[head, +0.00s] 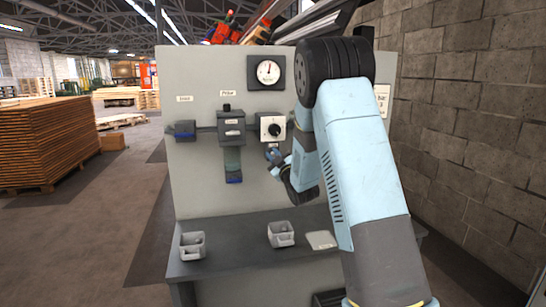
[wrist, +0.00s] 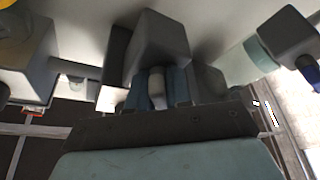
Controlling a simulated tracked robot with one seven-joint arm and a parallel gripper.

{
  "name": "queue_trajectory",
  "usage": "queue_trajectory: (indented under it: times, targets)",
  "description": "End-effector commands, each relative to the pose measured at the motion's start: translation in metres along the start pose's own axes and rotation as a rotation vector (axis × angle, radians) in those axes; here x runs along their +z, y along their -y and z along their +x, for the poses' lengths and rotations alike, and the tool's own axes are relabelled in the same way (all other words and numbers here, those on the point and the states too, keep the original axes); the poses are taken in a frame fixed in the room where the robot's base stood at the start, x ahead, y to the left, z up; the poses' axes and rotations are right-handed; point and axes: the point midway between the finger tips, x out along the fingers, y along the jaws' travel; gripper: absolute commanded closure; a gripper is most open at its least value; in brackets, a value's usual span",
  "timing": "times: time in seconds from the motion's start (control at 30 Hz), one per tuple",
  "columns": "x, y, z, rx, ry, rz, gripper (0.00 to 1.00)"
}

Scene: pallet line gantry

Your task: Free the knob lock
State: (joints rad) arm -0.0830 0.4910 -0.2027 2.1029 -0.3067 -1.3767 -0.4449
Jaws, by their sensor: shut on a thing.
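In the head view, a white square plate with a round black knob (head: 275,130) is mounted on the grey panel. My gripper (head: 275,158) is just below that plate, close to the panel, and my arm comes in from the right. In the wrist view, my gripper (wrist: 158,92) has its two blue fingers shut on a small pale grey piece (wrist: 157,80), in front of a dark grey block (wrist: 157,38). This piece appears to be the knob lock; its shape is mostly hidden between the fingers. In the head view it is too small to make out.
A pressure gauge (head: 268,72) is above the knob. Grey bins (head: 192,246) (head: 281,234) stand on the bench (head: 235,245). A block wall (head: 480,120) is on the right.

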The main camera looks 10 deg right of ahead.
Motion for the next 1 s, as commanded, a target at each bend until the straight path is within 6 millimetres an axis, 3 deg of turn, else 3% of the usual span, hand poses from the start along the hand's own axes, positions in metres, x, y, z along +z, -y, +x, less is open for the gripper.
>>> queue_trajectory:
  times: [0.5,1.0]
  targets:
    - [0.0045,-0.0015,-0.0021,0.175,0.010,0.425,1.00]
    - [0.0046,-0.0034,-0.0021,0.258,0.008,0.620,1.00]
